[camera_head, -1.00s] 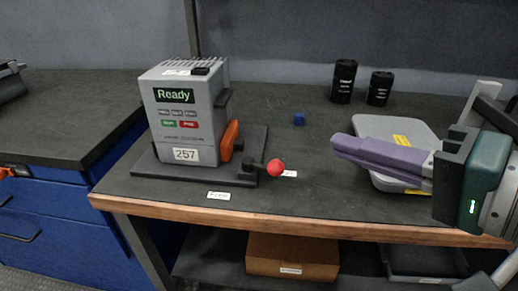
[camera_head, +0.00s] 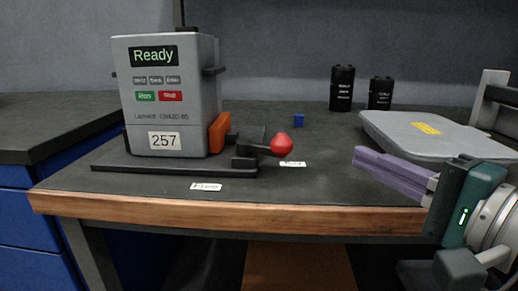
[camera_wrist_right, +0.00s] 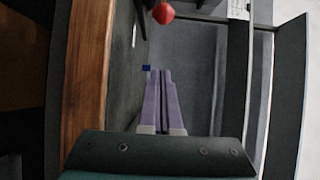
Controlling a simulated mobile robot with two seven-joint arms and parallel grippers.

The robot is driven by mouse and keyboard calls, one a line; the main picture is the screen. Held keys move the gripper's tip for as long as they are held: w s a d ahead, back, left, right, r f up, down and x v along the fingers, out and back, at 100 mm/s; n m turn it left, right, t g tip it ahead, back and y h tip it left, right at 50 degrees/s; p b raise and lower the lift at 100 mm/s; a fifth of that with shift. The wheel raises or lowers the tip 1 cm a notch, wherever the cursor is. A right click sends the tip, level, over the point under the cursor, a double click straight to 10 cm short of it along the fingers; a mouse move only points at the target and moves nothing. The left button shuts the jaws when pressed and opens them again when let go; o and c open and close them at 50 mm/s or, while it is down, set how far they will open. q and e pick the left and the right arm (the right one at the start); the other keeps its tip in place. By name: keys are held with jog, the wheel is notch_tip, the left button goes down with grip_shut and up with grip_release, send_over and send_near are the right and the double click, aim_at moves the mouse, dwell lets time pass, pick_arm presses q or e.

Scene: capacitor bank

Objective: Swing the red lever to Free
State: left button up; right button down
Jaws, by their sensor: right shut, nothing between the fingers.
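The red lever is a dark arm with a red knob (camera_head: 282,145), mounted on the black base plate (camera_head: 125,163) of the grey device (camera_head: 172,110). It points right, its knob just above a small white label (camera_head: 292,164) whose text is blurred. Another white label (camera_head: 207,187), seemingly reading Free, lies in front of the base plate. My right gripper (camera_head: 360,157) has purple fingers, shut and empty, pointing left to the right of the knob with a clear gap. In the right wrist view the red knob (camera_wrist_right: 163,13) shows beyond the fingertips (camera_wrist_right: 160,72). My left gripper is not in view.
An orange part (camera_head: 219,132) stands on the device's right side, close to the lever. A blue cube (camera_head: 299,120) and two black cylinders (camera_head: 342,88) (camera_head: 380,93) are farther back. A grey case (camera_head: 425,132) lies behind my right gripper. The wooden bench edge (camera_head: 200,211) runs along the front.

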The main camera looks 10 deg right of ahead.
jog(key=b+x, duration=0.1)
jog(key=x, duration=0.9)
jog(key=shift+w+a, duration=0.1)
jog(key=shift+w, duration=0.1)
jog(key=s+a, duration=0.1)
jog(key=s+a+p, duration=0.1)
jog(key=shift+s+a, duration=0.2)
jog(key=shift+a, duration=0.05)
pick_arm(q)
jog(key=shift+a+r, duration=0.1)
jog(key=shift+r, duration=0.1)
pick_arm(e)
jog(key=shift+s+a, duration=0.2)
jog(key=shift+a, duration=0.1)
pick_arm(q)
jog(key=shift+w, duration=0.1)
pick_arm(e)
jog(key=shift+d, duration=0.15)
